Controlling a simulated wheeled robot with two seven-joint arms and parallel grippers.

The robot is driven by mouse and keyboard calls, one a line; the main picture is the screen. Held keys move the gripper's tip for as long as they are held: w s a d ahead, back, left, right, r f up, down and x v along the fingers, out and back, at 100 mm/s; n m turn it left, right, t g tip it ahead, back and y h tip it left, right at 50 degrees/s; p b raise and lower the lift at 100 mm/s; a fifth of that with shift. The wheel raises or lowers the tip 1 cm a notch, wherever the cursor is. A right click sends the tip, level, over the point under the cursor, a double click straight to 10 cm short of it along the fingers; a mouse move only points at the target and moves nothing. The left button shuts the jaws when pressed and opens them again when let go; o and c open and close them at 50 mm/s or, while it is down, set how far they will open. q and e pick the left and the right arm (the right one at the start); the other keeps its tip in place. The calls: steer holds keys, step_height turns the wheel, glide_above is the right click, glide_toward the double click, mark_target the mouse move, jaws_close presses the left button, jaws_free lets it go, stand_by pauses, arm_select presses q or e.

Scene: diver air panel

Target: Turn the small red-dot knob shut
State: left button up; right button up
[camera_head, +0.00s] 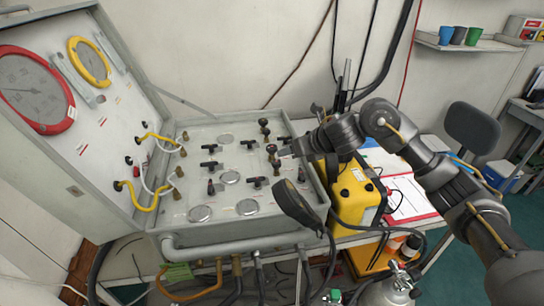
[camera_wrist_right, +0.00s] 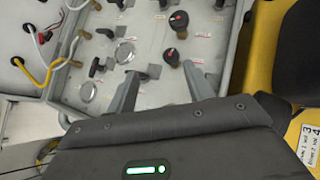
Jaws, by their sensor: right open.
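The small black knob with a red dot (camera_wrist_right: 178,20) stands on the panel face, beyond my right fingers in the right wrist view. My left gripper is in neither view.
The grey panel case (camera_head: 180,243) has a raised rim and an open lid with gauges at left. Several T-handles (camera_head: 257,182) stand on its face. Yellow hoses (camera_head: 150,195) run at left. A yellow box (camera_head: 355,198) stands close on the right.

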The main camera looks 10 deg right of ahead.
mark_target(277, 161)
steer(key=shift+n+h, duration=0.5)
steer(key=shift+n, duration=0.2)
steer(key=x, duration=0.3)
steer(key=p+x, duration=0.1)
steer(key=x, duration=0.3)
steer(key=d+f+p+x, duration=0.1)
steer(key=x, duration=0.3)
steer(key=shift+s+f, duration=0.2)
steer(key=shift+s, duration=0.15)
steer(key=c, duration=1)
